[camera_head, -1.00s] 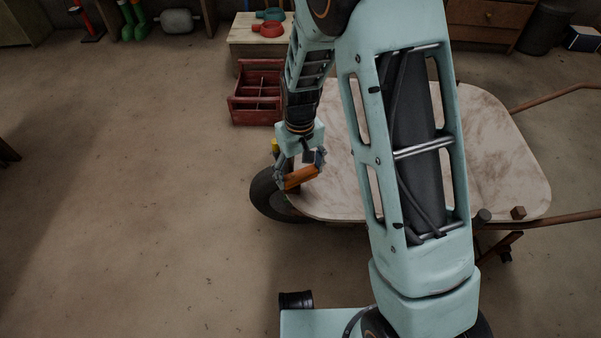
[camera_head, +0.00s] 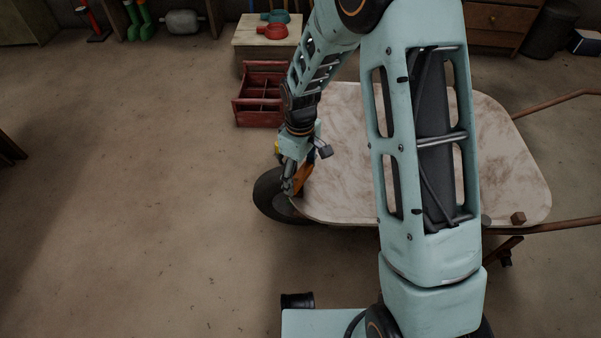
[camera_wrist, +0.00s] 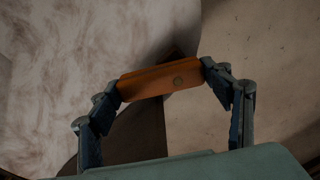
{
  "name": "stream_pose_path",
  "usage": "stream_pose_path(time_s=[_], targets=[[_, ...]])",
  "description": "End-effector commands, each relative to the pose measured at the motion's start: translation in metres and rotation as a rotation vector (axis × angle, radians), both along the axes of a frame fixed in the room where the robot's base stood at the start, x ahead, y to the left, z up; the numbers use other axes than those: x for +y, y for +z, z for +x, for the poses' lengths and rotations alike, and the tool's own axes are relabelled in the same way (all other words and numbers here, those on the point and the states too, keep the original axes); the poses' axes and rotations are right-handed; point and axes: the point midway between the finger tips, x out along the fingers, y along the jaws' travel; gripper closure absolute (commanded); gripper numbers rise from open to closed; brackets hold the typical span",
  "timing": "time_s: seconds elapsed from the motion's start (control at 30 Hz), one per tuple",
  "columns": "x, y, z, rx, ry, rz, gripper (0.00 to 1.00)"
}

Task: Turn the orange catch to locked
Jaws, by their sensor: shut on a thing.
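The orange catch (camera_head: 304,177) is a short flat bar at the near left edge of the pale, marbled wheelbarrow tray (camera_head: 345,150). In the wrist view the orange catch (camera_wrist: 158,82) lies slightly tilted, with a round pin head near its right end. My gripper (camera_wrist: 163,79) is shut on the catch, one fingertip at each end. In the head view my gripper (camera_head: 303,170) hangs over the tray edge and hides part of the catch. The catch's mount is mostly hidden; a dark brown strip shows beneath it in the wrist view.
A black wheel (camera_head: 268,198) is under the tray's left end. A red divided crate (camera_head: 259,106) stands behind it, by a wooden stand (camera_head: 250,40) bearing red and teal items. Brown handles (camera_head: 560,222) extend right. The floor at left is clear.

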Motion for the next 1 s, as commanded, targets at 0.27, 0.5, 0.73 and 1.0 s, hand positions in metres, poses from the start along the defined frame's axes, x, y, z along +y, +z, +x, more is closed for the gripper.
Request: stream_pose_path(time_s=[0.27,0.5,0.73,1.0], targets=[[0.0,0.0,0.0,0.001,0.009,-0.002,0.72],[0.0,0.0,0.0,0.001,0.008,-0.001,0.12],[0.0,0.0,0.0,0.001,0.006,-0.001,0.1],[0.0,0.018,0.001,-0.004,0.005,0.001,0.1]])
